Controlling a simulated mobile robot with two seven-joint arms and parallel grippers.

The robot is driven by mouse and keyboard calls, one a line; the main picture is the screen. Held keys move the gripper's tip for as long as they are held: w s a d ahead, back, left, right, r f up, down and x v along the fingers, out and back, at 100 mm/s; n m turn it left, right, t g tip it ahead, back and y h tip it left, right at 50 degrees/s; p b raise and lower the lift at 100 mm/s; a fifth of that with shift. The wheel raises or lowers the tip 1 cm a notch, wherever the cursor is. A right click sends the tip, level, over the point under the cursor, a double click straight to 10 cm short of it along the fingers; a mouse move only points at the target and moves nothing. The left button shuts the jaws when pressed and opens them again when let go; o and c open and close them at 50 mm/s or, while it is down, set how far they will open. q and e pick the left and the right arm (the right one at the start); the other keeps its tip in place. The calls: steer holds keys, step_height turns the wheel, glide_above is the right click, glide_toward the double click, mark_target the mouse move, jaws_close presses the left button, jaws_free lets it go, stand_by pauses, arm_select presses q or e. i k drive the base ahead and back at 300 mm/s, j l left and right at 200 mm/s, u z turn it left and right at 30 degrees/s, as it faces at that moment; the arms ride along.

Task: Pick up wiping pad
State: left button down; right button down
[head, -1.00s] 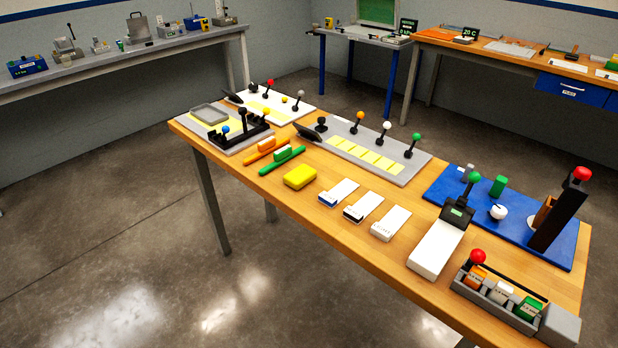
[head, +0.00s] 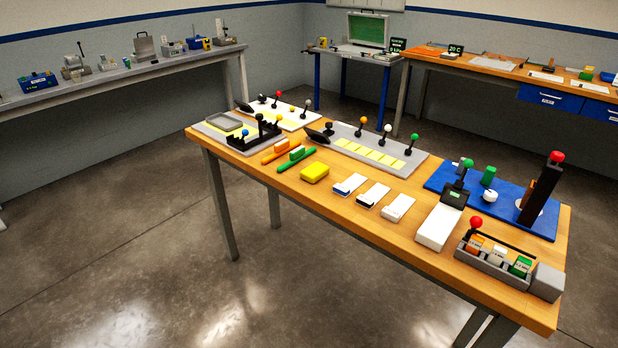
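A thick yellow block with rounded edges (head: 315,173), which looks like the wiping pad, lies flat on the wooden table (head: 330,205) near its front edge. Nothing touches it or covers it. The orange-handled tool (head: 281,147) and the green-handled tool (head: 296,155) lie to its upper left. A white block with a blue end (head: 350,184) lies to its right. Neither of my grippers is in view.
More white blocks (head: 373,194) and a white device with a dark display (head: 440,225) stand to the right. A grey rack (head: 490,269) is at the front right corner. Levered boards (head: 365,148) fill the back. Open floor (head: 170,240) lies before the table.

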mark_target(315, 171)
steer(key=i+j+z, duration=0.15)
steer(key=j, duration=0.2)
steer(key=i+j+z, duration=0.1)
steer(key=j, duration=0.3)
steer(key=i+j+z, duration=0.15)
steer(key=j, duration=0.25)
steer(key=i+j+z, duration=0.1)
steer(key=j, duration=0.3)
steer(key=i+j+z, duration=0.15)
steer(key=j, duration=0.3)
steer(key=i+j+z, duration=0.15)
steer(key=j, duration=0.3)
